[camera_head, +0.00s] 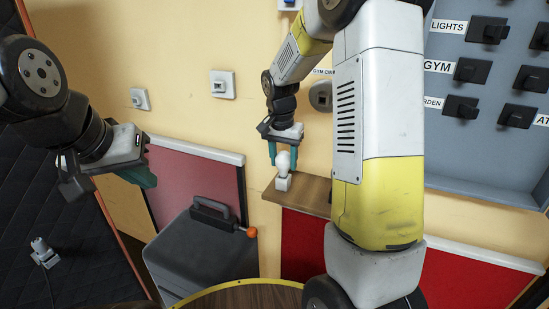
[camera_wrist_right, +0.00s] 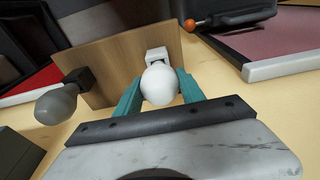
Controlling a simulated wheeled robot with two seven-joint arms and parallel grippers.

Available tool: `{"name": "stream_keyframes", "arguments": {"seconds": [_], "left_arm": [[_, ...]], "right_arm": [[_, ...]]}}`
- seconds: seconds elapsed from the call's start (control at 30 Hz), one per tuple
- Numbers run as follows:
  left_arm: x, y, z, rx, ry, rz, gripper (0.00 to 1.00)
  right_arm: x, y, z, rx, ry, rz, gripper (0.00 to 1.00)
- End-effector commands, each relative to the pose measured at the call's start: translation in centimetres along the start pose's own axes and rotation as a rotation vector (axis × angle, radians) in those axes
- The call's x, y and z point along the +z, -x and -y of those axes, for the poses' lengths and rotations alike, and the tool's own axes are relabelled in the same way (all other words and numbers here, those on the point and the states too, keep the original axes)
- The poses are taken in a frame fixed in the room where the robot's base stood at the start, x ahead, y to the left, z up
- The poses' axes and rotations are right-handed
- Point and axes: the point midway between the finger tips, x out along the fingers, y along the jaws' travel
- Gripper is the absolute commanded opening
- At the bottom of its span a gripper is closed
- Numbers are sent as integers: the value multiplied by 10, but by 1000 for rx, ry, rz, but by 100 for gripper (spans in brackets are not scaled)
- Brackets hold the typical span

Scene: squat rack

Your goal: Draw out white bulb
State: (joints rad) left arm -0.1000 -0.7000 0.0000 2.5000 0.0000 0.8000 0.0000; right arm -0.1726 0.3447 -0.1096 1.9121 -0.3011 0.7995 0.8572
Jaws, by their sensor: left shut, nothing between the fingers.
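The white bulb (camera_head: 283,163) stands upright in a small white socket (camera_head: 283,184) on a wooden shelf (camera_head: 312,194). My right gripper (camera_head: 283,164) comes down from above with its teal fingers on either side of the bulb. It looks open, with a slight gap beside the bulb. In the right wrist view, the bulb (camera_wrist_right: 159,84) sits between the fingertips, with the white socket (camera_wrist_right: 157,54) just beyond. My left gripper (camera_head: 146,178) is shut and empty at the left, far from the bulb.
A grey bulb (camera_wrist_right: 56,104) in a black socket stands on the same shelf; my right arm hides it in the head view. A grey case (camera_head: 200,255) with an orange-knobbed lever (camera_head: 250,232) stands below left. A switch panel (camera_head: 480,140) is at the right.

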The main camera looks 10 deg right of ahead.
Motion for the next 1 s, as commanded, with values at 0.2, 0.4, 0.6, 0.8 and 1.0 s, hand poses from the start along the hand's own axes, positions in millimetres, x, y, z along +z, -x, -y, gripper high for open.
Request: {"name": "stream_keyframes", "arguments": {"seconds": [0.2, 0.4, 0.6, 0.8, 1.0], "left_arm": [[0, 0, 0, 0, 0, 0, 0], [0, 0, 0, 0, 0, 0, 0], [0, 0, 0, 0, 0, 0, 0], [0, 0, 0, 0, 0, 0, 0], [0, 0, 0, 0, 0, 0, 0]], "right_arm": [[0, 0, 0, 0, 0, 0, 0], [0, 1, 0, -1, 0, -1, 0], [-1, 3, 0, -1, 0, -1, 0], [-1, 6, 0, -1, 0, -1, 0], [-2, 9, 0, -1, 0, -1, 0]]}}
